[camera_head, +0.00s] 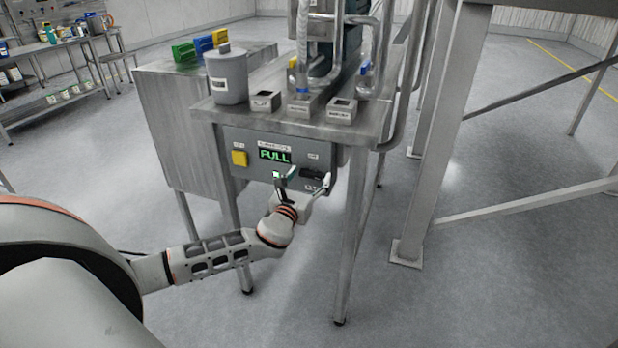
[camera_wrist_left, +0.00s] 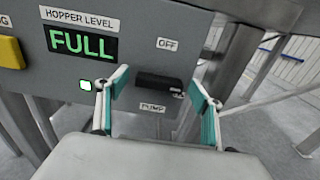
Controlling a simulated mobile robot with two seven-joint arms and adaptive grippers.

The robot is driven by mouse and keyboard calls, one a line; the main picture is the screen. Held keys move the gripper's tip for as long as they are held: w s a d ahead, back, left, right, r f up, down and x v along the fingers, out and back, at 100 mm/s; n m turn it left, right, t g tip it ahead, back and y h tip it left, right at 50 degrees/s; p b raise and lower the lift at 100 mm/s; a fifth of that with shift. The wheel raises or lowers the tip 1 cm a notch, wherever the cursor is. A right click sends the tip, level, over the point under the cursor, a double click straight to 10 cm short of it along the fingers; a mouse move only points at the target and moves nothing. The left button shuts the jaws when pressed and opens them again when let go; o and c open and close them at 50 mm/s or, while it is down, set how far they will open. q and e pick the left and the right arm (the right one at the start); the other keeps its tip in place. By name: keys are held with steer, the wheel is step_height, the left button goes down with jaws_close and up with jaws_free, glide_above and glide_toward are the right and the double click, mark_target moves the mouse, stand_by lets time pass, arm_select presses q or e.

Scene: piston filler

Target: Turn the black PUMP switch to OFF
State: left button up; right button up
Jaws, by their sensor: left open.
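The black PUMP switch (camera_wrist_left: 158,83) is on the grey control panel (camera_wrist_left: 130,22), between an OFF label above it and a PUMP label below it. Its handle lies sideways, with a small light mark at its right end. In the head view the switch (camera_head: 312,174) shows at the panel's lower right. My left gripper (camera_wrist_left: 160,97) is open, with its green-padded fingers on either side of the switch. Whether either finger touches it, I cannot tell. In the head view my left gripper (camera_head: 302,182) is in front of the panel. My right gripper is not in view.
A hopper-level display (camera_head: 275,156) reads FULL, with a yellow button (camera_head: 239,158) to its left. A small green light (camera_wrist_left: 86,85) glows below the display. A grey lidded pot (camera_head: 227,76) stands on the metal table above. Table legs flank the panel.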

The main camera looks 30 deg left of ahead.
arm_select(q)
steer(key=c, duration=1.1)
